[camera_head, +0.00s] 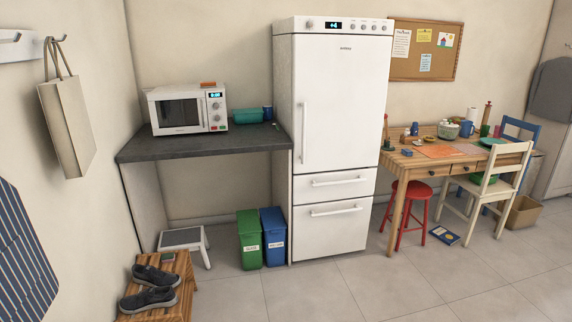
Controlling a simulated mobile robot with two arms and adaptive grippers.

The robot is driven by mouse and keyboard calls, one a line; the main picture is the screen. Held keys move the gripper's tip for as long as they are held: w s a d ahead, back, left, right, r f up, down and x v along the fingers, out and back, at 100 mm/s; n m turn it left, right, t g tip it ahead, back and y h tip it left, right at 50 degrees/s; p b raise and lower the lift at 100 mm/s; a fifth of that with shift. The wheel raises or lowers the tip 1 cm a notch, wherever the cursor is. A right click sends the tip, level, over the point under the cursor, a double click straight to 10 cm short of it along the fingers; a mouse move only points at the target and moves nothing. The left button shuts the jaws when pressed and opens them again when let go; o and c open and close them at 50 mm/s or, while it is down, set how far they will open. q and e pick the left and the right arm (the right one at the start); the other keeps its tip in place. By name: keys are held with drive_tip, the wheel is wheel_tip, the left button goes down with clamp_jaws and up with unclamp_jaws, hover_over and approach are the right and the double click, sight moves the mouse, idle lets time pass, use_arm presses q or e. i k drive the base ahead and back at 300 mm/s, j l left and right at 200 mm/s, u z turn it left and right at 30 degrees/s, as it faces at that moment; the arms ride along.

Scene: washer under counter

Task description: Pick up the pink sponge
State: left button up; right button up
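I cannot make out a pink sponge anywhere in the head view. A small orange-brown block (208,85) lies on top of the white microwave (188,109), but it does not look pink and I cannot tell what it is. Small items on the wooden table are too small to tell apart. Neither of my grippers is in view.
The microwave and a teal container (247,116) stand on a dark counter (205,144). A white fridge (340,110) stands beside it. Green (249,240) and blue (274,238) bins, a step stool (183,238) and red stool (408,206) stand below. The front floor centre is clear.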

sight(169, 256)
drive_tip(key=i+l, duration=0.15)
drive_tip(key=i, duration=0.4)
drive_tip(key=i+l, duration=0.15)
drive_tip(key=i, duration=0.35)
drive_tip(key=i+l, duration=0.1)
drive_tip(key=i, duration=0.45)
drive_tip(key=i+j+u, duration=0.1)
drive_tip(key=i+u, duration=0.35)
drive_tip(key=i+l+u, duration=0.1)
drive_tip(key=i+u, duration=0.3)
drive_tip(key=i, duration=0.15)
drive_tip(key=i+l+u, duration=0.25)
drive_tip(key=i+u, duration=0.2)
